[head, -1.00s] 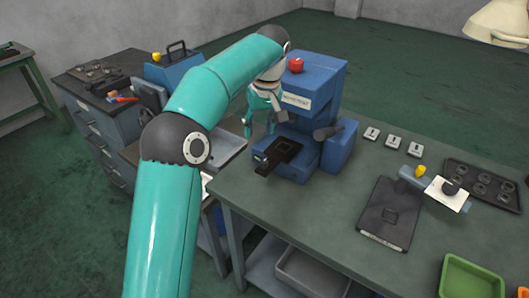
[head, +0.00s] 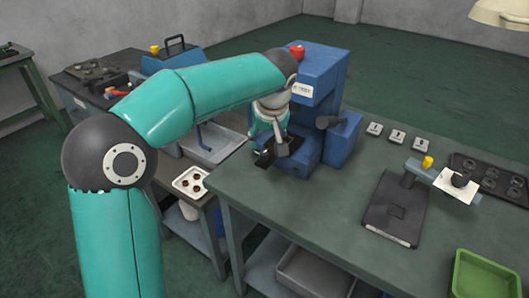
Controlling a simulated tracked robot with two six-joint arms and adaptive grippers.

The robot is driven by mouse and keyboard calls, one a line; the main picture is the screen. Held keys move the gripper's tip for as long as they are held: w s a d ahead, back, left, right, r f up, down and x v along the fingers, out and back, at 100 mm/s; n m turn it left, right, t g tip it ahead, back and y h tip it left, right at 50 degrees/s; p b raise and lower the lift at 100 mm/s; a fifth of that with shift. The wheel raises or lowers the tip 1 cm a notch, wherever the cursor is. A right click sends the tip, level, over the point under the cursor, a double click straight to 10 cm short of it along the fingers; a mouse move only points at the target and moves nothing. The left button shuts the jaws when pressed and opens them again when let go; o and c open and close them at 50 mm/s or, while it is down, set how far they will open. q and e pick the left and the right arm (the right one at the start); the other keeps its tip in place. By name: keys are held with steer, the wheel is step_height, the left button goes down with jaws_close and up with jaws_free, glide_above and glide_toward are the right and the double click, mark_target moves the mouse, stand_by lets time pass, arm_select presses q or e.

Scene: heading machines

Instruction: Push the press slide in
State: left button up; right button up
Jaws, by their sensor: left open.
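The blue press (head: 328,75) stands on the green-topped bench, with a red button (head: 297,52) on top and a dark handle at its right side. Its black slide (head: 265,159) sticks out at the front, toward the lower left. My left gripper (head: 268,142) is open, pointing down right at the slide. Its fingers and wrist hide part of the slide and of the press front. I cannot tell whether the fingers touch the slide. My right gripper does not show.
Three small pale blocks (head: 398,138) lie right of the press. A dark-based stand (head: 396,208), a dark tray (head: 490,180) and a green bin (head: 484,279) are farther right. A white tray (head: 190,182) sits on the lower surface at left. The bench front is clear.

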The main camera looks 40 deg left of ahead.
mark_target(264, 153)
arm_select(q)
steer(key=x, duration=0.6)
steer(key=shift+a+f, duration=0.1)
steer(key=shift+f, duration=0.3)
jaws_close()
